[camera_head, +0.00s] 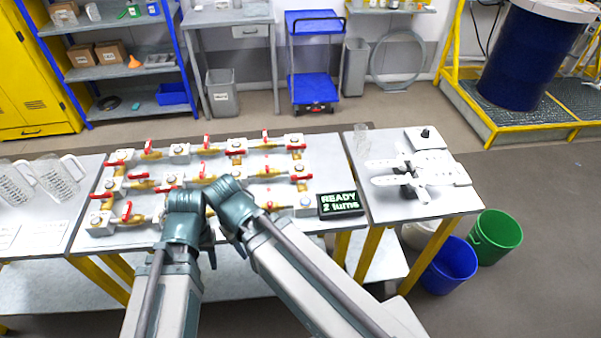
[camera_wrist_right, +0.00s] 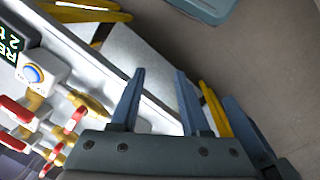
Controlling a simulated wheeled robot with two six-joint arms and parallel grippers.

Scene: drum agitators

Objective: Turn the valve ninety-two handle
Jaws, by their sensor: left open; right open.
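A grid of brass valves with red lever handles (camera_head: 202,174) is mounted on the white table (camera_head: 334,180); I cannot read any number, so I cannot tell which one is valve ninety-two. Some handles lie along the pipes and others point across. My left gripper (camera_head: 211,259) hangs at the table's front edge, mostly hidden by my arm, apart from any handle I can see. My right gripper (camera_wrist_right: 160,80) is open and empty in the right wrist view, over the table edge. Several red handles (camera_wrist_right: 20,112) show at that view's lower left, apart from its fingers.
A black display (camera_head: 340,204) reads "READY 2 turns" at the right of the valves. Clear measuring jugs (camera_head: 60,178) stand at the left. A white fan-like device (camera_head: 414,176) sits on the right table. Blue (camera_head: 448,266) and green (camera_head: 495,238) buckets stand on the floor.

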